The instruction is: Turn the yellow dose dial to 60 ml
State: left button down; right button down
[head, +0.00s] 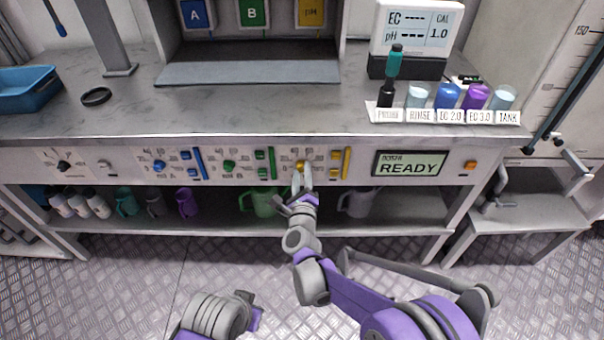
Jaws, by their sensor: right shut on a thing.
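The yellow dose dial (300,166) sits on the front panel of the bench, left of a yellow vertical bar (346,163). My right gripper (302,178) reaches up to the panel and is shut on the dial, covering much of it. The dial's pointer and the scale marks around it are too small to read. My left arm shows only as a grey and purple part at the bottom; its gripper is not in view.
Blue (159,166) and green (229,166) dials sit left on the same panel. A display (409,164) reading READY is to the right. Jugs and bottles stand on the shelf below. Cups (447,96), a meter (416,28) and a blue tray (28,88) are on the bench top.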

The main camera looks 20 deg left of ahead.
dwell(0.5)
jog(key=c, duration=0.5)
grip_release()
jog(key=p+v, duration=0.1)
jog(key=v, duration=1)
jog(key=shift+w+r, duration=0.1)
